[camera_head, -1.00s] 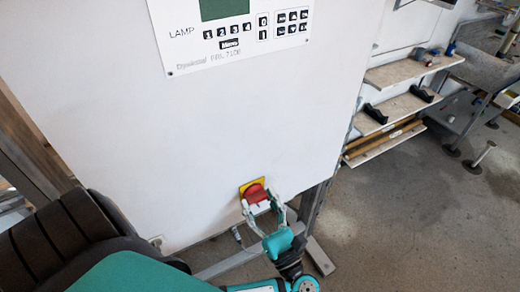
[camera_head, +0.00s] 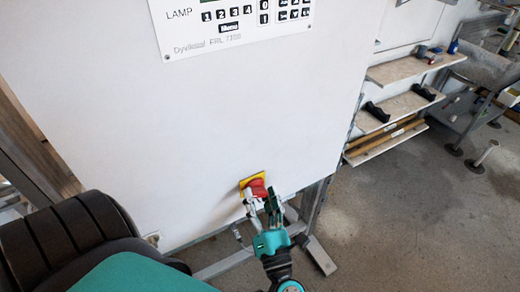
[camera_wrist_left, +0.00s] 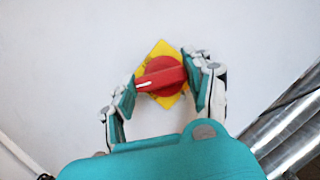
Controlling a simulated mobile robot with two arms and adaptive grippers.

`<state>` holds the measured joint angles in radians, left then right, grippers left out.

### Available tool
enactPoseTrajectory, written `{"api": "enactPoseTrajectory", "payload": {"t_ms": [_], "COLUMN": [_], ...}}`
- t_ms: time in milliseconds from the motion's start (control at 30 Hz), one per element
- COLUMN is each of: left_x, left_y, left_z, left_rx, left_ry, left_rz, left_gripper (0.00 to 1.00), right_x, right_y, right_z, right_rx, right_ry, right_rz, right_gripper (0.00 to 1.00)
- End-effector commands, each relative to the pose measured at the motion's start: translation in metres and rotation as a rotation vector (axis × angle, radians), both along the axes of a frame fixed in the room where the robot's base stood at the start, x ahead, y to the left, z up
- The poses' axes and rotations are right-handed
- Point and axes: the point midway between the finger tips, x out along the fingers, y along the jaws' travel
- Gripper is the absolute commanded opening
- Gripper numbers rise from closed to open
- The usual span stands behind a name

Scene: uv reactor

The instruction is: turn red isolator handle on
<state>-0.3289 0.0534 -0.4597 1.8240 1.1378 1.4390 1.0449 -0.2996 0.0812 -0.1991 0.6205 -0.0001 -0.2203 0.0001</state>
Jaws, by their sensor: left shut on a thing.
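The red isolator handle (camera_head: 256,187) sits on a yellow plate (camera_head: 244,184) low on the white cabinet front. In the left wrist view the handle (camera_wrist_left: 160,76) is a red bar on a round red knob, and it lies nearly level, its right end a little higher. The yellow plate (camera_wrist_left: 160,48) shows as a diamond behind it. My left gripper (camera_head: 261,197) is at the handle. In the wrist view its fingers (camera_wrist_left: 158,84) sit at either end of the red bar and are shut on it. My right gripper is in neither view.
The white cabinet (camera_head: 200,120) carries a lamp control panel (camera_head: 230,25) above the handle. Metal frame legs (camera_head: 315,210) stand close to the right of my gripper. Shelves (camera_head: 400,108) hang at the right. The floor (camera_head: 420,210) there is mostly clear.

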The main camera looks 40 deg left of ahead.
Motion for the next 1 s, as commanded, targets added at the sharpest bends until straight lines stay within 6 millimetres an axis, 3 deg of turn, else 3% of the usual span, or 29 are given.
{"api": "enactPoseTrajectory", "payload": {"t_ms": [467,500,667,1000], "left_x": [0.0002,0.0002,0.0002,-0.0014], "left_y": [0.0001,0.0001,0.0000,-0.0023], "left_z": [0.0008,0.0008,0.0006,-0.0010], "left_rx": [0.006,0.006,0.006,0.006], "left_ry": [0.016,0.016,0.017,0.018], "left_rz": [0.001,0.001,0.000,0.000], "left_gripper": [0.20,0.53,0.74,0.76], "right_x": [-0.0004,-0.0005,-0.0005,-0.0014], "right_y": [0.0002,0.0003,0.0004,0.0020], "right_z": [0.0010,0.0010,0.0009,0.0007], "right_rx": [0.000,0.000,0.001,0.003], "right_ry": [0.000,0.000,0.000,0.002], "right_rz": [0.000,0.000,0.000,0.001], "right_gripper": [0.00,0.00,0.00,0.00]}}
